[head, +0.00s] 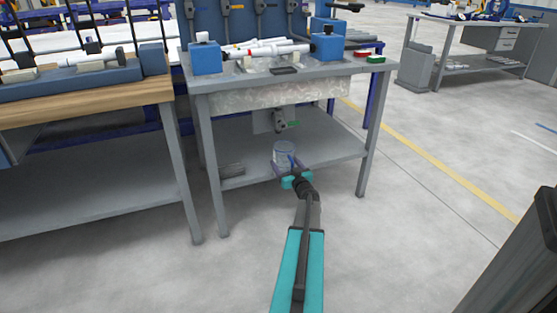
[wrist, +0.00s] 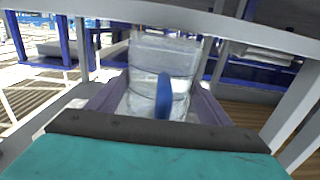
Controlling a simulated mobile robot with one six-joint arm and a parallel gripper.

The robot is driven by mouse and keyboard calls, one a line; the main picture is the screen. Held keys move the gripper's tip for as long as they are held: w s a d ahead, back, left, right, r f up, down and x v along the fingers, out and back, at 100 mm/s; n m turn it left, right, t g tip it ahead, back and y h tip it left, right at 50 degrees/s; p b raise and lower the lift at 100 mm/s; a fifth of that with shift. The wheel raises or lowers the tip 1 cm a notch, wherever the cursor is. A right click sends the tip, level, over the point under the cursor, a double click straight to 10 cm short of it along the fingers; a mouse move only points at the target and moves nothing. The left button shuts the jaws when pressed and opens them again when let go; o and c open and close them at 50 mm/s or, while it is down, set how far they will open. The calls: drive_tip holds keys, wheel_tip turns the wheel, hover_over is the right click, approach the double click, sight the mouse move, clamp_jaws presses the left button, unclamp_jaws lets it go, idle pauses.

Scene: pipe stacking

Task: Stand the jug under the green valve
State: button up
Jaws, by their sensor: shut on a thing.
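The jug (head: 284,151) is clear with a blue handle and looks upright at the lower shelf of the grey workbench. My gripper (head: 290,172) reaches in from the front and is shut on the jug. In the wrist view the jug (wrist: 150,55) fills the middle between my purple fingers (wrist: 162,108), handle towards me. The green valve (head: 294,124) is on a grey fitting (head: 279,120) under the bench top. In the head view it appears above and slightly right of the jug. I cannot tell whether the jug touches the shelf.
The lower shelf (head: 330,148) has free room to the right of the jug. The bench legs and the bench top (head: 340,68) frame the opening. A wood-topped bench (head: 85,103) stands at left.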

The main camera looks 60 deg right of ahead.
drive_tip(key=b+x, duration=0.1)
drive_tip(key=x, duration=0.2)
drive_tip(key=shift+w+d+f, duration=0.1)
drive_tip(key=shift+w+d, duration=0.05)
drive_tip(key=shift+w, duration=0.05)
drive_tip(key=shift+w+d, duration=0.1)
drive_tip(key=shift+w, duration=0.1)
drive_tip(key=shift+b+x, duration=1.1)
drive_tip(key=shift+x, duration=0.95)
drive_tip(key=shift+s+f+b, duration=0.1)
drive_tip(key=shift+f+b, duration=0.1)
drive_tip(key=shift+b, duration=0.3)
drive_tip(key=shift+f, duration=0.1)
drive_tip(key=o, duration=1.1)
